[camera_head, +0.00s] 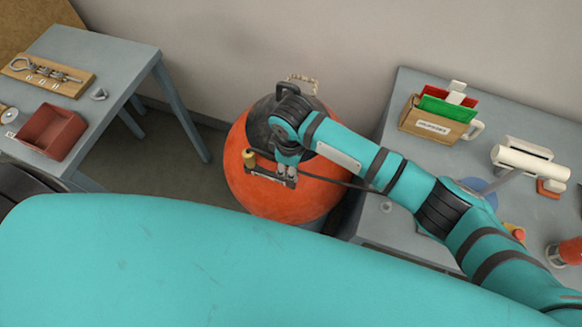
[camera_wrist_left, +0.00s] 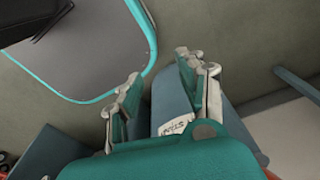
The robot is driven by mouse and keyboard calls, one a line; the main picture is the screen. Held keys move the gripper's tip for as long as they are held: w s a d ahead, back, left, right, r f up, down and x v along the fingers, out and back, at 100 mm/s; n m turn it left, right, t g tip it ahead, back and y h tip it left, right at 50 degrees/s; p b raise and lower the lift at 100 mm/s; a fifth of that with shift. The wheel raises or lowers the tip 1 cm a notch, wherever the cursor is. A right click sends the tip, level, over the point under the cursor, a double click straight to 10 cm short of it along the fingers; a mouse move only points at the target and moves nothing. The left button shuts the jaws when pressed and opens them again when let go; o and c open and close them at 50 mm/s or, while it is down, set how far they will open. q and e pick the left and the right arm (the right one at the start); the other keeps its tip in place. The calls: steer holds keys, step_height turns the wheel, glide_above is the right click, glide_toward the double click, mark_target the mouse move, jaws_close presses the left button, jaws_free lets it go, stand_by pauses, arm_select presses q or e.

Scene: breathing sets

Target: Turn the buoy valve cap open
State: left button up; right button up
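The orange buoy (camera_head: 290,197) with its dark top stands on the floor between the two tables. A small brass-yellow knob (camera_head: 249,157), which looks like the valve cap, shows at the buoy's upper left. My right gripper (camera_head: 270,178) points down over the buoy, close to the right of the knob. Whether it touches the knob, and how far its fingers are apart, I cannot tell. My left gripper (camera_wrist_left: 162,85) shows in the left wrist view with its two fingers apart and nothing held between them. It does not show in the head view.
The left table holds a wooden board with metal hardware (camera_head: 45,75) and a red-brown tray (camera_head: 52,131). The right table (camera_head: 395,220) holds a labelled box with folders (camera_head: 432,122) and a white cylindrical thing (camera_head: 530,163). A wall stands close behind the buoy.

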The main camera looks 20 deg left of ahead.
step_height(320, 180, down, 2)
steer(key=shift+w+f, duration=0.1)
jaws_close()
arm_select(q)
steer(key=shift+s, duration=0.5)
